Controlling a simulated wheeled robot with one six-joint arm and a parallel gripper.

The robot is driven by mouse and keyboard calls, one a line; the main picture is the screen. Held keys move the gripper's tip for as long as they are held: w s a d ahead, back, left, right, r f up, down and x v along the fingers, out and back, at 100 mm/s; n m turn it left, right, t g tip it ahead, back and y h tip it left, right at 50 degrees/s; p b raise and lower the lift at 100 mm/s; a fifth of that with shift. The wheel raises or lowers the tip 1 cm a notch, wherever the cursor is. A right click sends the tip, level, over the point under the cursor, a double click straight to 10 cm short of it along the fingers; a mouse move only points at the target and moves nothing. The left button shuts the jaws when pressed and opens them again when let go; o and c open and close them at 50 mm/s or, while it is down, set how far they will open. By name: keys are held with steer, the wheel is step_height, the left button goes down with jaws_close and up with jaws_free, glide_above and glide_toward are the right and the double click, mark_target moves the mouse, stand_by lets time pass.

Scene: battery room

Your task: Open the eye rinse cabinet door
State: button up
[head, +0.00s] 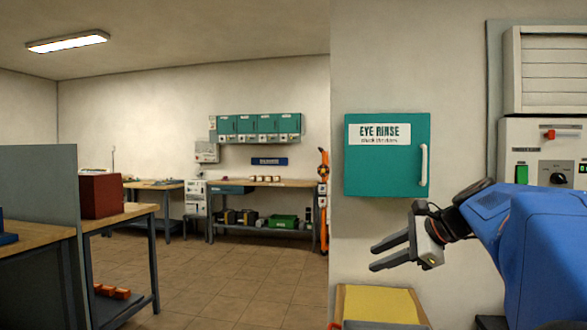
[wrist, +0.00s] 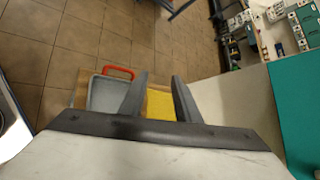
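The eye rinse cabinet (head: 380,175) is a teal box on the wall at the right of the head view, with a white label reading EYE RINSE. Its door looks closed. A white vertical handle (head: 423,165) is on the door's right side. My gripper (head: 372,257) is below the cabinet's lower right part in the head view, pointing left, its two dark fingers apart with nothing between them. In the wrist view my gripper (wrist: 160,82) also shows its fingers spread. A teal surface at that view's right edge seems to be the cabinet (wrist: 298,105); its handle does not show there.
A yellow-topped box (head: 378,303) stands below my gripper by the wall. A control panel (head: 548,160) with a switch and knob is right of the cabinet. A workbench (head: 262,184) stands at the far wall. The tiled floor (head: 210,275) at left is mostly clear.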

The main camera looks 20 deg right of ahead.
steer(key=s+d+r+m+t+h, duration=0.1)
steer(key=s+d+r+m+t, duration=0.2)
steer(key=d+r, duration=0.5)
steer(key=s+d+r+m+t+h, duration=0.1)
steer(key=d+r+m+t, duration=0.1)
steer(key=d+r+m, duration=0.6)
steer(key=s+d+r+m+t+h, duration=0.25)
steer(key=d+r, duration=0.25)
steer(key=d, duration=0.6)
steer(key=w, duration=1.7)
steer(key=shift+a+n+y, duration=0.25)
steer(key=shift+n+y, duration=0.2)
steer(key=shift+w+f, duration=0.1)
steer(key=shift+c, duration=0.6)
jaws_close()
